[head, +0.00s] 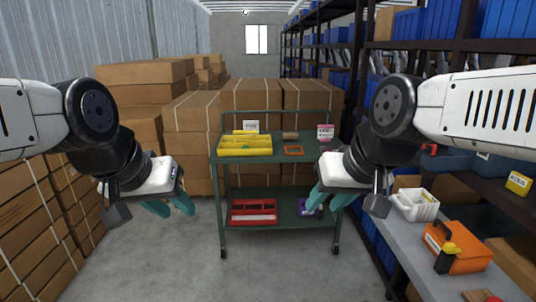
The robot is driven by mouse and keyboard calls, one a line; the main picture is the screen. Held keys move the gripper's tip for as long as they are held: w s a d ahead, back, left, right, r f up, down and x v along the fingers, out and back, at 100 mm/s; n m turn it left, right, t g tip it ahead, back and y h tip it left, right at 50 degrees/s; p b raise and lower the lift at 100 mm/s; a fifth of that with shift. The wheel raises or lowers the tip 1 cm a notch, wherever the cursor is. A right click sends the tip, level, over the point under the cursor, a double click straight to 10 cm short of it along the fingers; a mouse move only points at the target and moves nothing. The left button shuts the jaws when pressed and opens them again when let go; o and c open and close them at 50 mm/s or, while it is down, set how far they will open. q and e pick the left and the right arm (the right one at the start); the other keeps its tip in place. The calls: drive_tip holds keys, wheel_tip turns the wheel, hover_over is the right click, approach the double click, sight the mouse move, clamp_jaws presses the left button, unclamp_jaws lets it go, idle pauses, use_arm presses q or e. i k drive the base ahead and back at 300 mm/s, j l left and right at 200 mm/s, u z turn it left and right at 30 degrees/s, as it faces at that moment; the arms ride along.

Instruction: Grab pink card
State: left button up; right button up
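A small pink-and-white card (325,132) stands upright at the right end of the top shelf of a green cart (223,206). My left gripper (169,207) hangs left of the cart, with its teal fingers apart and nothing visible between them. My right gripper (323,200) is in front of the cart's right side, below and nearer than the card. Its teal fingers are apart and it holds nothing that I can see. Neither gripper touches the card.
The top shelf also holds a yellow tray (245,146), a white card (250,127), a brown block (290,135) and an orange frame (293,151). A red tray (254,212) lies below. Stacked boxes (253,96) stand behind; a grey bench (425,255) flanks the right.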

sight(326, 132)
drive_tip(key=i+z, duration=0.2)
drive_tip(key=i, duration=0.8)
drive_tip(key=i+j+z, duration=0.15)
drive_tip(key=i, duration=0.85)
drive_tip(key=i+l+u, duration=0.2)
drive_tip(key=i+l, duration=0.25)
drive_tip(key=i, duration=0.25)
drive_tip(key=i+l+u, duration=0.2)
drive_tip(key=i+l, duration=0.35)
drive_tip(key=i, duration=0.15)
